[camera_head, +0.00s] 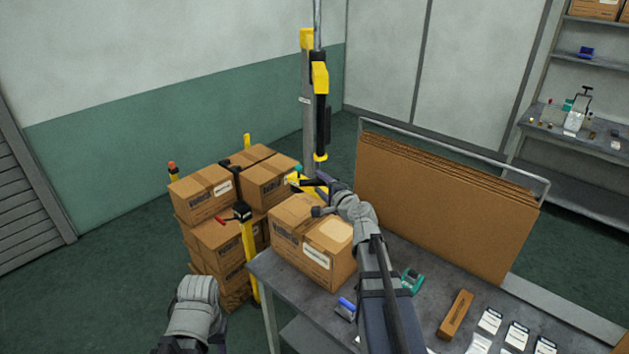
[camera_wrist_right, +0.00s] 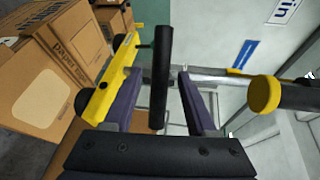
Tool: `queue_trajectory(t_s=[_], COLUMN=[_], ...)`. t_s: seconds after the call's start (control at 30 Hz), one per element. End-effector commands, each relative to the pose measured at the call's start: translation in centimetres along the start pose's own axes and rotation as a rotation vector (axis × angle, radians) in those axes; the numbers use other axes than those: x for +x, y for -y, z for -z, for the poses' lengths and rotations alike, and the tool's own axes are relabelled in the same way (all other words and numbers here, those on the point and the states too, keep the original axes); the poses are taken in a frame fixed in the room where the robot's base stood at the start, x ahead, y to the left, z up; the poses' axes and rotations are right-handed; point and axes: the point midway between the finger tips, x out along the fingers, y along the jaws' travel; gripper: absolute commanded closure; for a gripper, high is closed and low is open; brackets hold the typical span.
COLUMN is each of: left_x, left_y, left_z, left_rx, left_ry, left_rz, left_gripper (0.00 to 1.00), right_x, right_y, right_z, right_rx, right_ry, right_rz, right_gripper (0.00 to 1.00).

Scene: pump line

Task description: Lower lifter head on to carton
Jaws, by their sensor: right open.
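The lifter head is a yellow bar with black suction cups (camera_wrist_right: 108,92); it also shows small beside my right gripper in the head view (camera_head: 297,182). A black handle bar (camera_wrist_right: 162,70) stands between the spread fingers of my right gripper (camera_wrist_right: 160,98), which is open around it. In the head view my right gripper (camera_head: 318,190) is above the back of a brown carton (camera_head: 300,250) on the table. The carton has a pale patch on top and also shows at the left of the wrist view (camera_wrist_right: 30,70). Contact between cups and carton cannot be told. My left gripper is out of sight.
The lifter's yellow and black tube (camera_head: 320,95) hangs by a grey post behind the table (camera_head: 285,285). Stacked cartons (camera_head: 215,240) stand left of it with yellow posts. Flat cardboard sheets (camera_head: 440,210) stand behind. A green tool (camera_head: 411,281), a small box (camera_head: 455,314) and labels lie right.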

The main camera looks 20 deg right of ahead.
Motion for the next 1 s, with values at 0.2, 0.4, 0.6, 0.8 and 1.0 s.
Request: queue_trajectory(t_s=[0.2, 0.4, 0.6, 0.8, 1.0], left_x=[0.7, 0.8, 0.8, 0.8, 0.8], left_y=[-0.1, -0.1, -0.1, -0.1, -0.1], left_z=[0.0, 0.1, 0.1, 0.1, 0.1], left_rx=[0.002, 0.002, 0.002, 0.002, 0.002], left_ry=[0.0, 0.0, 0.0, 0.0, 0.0], left_rz=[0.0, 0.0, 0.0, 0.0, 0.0], left_gripper=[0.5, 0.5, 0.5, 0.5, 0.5], right_x=[3.7, 4.4, 4.4, 4.3, 4.3], right_y=[-0.1, 0.0, 0.0, 0.0, 0.0], right_z=[0.1, 0.0, 0.0, 0.0, 0.0], right_rx=[-0.001, -0.001, -0.001, -0.001, -0.001], right_ry=[0.001, 0.0, 0.0, 0.0, 0.0], right_rz=[-0.001, 0.0, -0.001, -0.001, -0.001], right_gripper=[0.43, 0.43, 0.47, 0.7, 0.93])
